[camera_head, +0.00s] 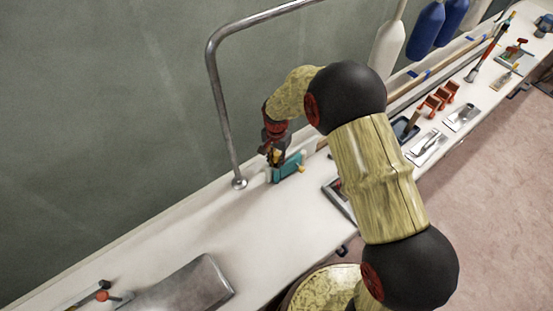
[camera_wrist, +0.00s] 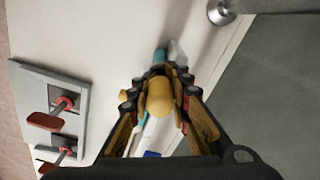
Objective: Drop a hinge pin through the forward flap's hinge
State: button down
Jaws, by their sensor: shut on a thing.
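My gripper (camera_head: 274,152) is low over the white bench, at a small teal block (camera_head: 291,166). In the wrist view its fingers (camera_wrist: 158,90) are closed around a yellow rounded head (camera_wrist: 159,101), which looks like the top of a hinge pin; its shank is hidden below. A second yellow knob (camera_head: 301,169) shows at the block's right side and also in the wrist view (camera_wrist: 123,96). I cannot tell whether the held pin is in the block or clear of it. A grey frame with red-collared fittings (camera_wrist: 75,110) lies left in the wrist view; I cannot make out which part is the forward flap.
A bent metal rail (camera_head: 216,90) rises from the bench (camera_head: 205,222) beside the gripper, along the grey wall. A grey metal plate (camera_head: 190,287) lies at the near end. Red clips (camera_head: 436,101) and tools lie farther right. Bare bench lies between plate and block.

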aim_at(276, 165)
jog(key=shift+s+d+f+b, duration=0.1)
jog(key=shift+s+f+b, duration=0.3)
jog(key=shift+f, duration=0.35)
jog(key=shift+s+d+f+b, duration=0.1)
jog(key=shift+s+f+b, duration=0.2)
jog(key=shift+f, duration=0.4)
jog(key=shift+w+a+f, duration=0.1)
jog(key=shift+w+f, duration=0.25)
jog(key=shift+f, duration=0.1)
jog(key=c, duration=1.8)
grip_release()
jog(key=shift+s, duration=0.1)
jog(key=shift+c, duration=0.2)
jog(key=shift+o, duration=1.1)
jog(key=shift+w+f, duration=0.1)
jog(key=shift+w, duration=0.1)
jog(key=o, duration=0.5)
jog(key=shift+w+r, duration=0.1)
jog(key=shift+r, duration=0.25)
jog(key=shift+o, duration=0.2)
jog(key=shift+w+a+r, duration=0.1)
jog(key=shift+r, duration=0.05)
jog(key=shift+r, duration=0.2)
notch_tip(276, 165, up, 12)
jog(key=shift+f, duration=0.25)
